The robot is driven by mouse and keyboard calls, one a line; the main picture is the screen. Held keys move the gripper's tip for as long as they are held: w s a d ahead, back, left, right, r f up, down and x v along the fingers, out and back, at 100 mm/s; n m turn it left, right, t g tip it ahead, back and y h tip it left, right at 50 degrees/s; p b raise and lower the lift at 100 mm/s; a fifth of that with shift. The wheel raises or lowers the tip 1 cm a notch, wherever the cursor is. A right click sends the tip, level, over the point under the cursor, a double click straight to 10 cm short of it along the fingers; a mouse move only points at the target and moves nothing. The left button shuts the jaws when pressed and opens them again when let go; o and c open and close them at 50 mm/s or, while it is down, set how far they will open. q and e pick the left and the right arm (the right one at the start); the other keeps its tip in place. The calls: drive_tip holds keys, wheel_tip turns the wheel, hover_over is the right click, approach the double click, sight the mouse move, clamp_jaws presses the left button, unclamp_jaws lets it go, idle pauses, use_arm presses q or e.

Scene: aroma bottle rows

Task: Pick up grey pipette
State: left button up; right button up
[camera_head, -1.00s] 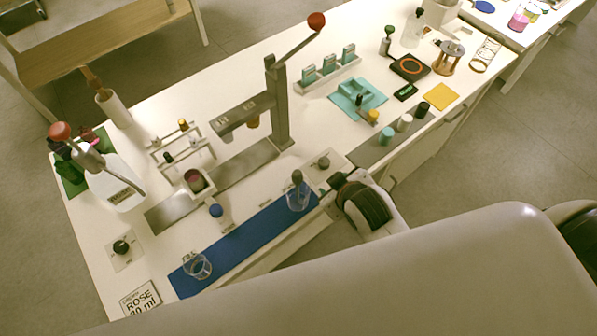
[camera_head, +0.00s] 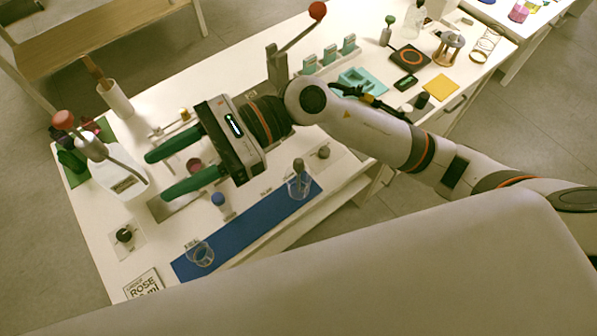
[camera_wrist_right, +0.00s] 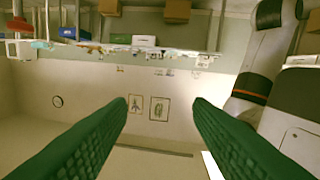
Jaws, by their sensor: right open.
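A pipette with a dark grey bulb (camera_head: 298,166) stands in a clear glass beaker (camera_head: 299,189) on the right end of the blue mat (camera_head: 245,232). My right gripper (camera_head: 157,176) is open and empty, its green fingers pointing left above the table, well left of the pipette. The same fingers frame the right wrist view (camera_wrist_right: 160,103) with empty space between them; the pipette does not show there. My left gripper is not in view.
A second beaker (camera_head: 200,253) stands at the mat's left end, and a blue-capped bottle (camera_head: 218,199) just behind the mat. My right arm hides part of the press and small rack.

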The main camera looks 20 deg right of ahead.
wheel_tip(320, 180, down, 5)
drive_tip(key=d+n+h, duration=0.2)
drive_tip(key=n+h, duration=0.2)
drive_tip(key=h, duration=0.1)
drive_tip(key=n+t+h, duration=0.4)
drive_tip(key=n+h, duration=0.1)
drive_tip(key=h, duration=0.7)
hover_over(299, 160)
drive_tip(key=f, duration=0.7)
drive_tip(key=shift+s+a, duration=0.2)
drive_tip(key=shift+a, duration=0.05)
drive_tip(key=shift+w+d+f, duration=0.1)
drive_tip(key=shift+d+f, duration=0.1)
drive_tip(key=shift+d, duration=0.1)
wheel_tip(299, 160, down, 6)
drive_tip(key=shift+p, duration=1.05)
drive_tip(key=shift+f+p, duration=0.35)
drive_tip(key=shift+f, duration=0.2)
wheel_tip(299, 160, down, 4)
drive_tip(key=shift+a+r+p, duration=0.1)
drive_tip(key=shift+r+p, duration=0.05)
drive_tip(key=shift+p, duration=0.55)
drive_tip(key=shift+f, duration=0.35)
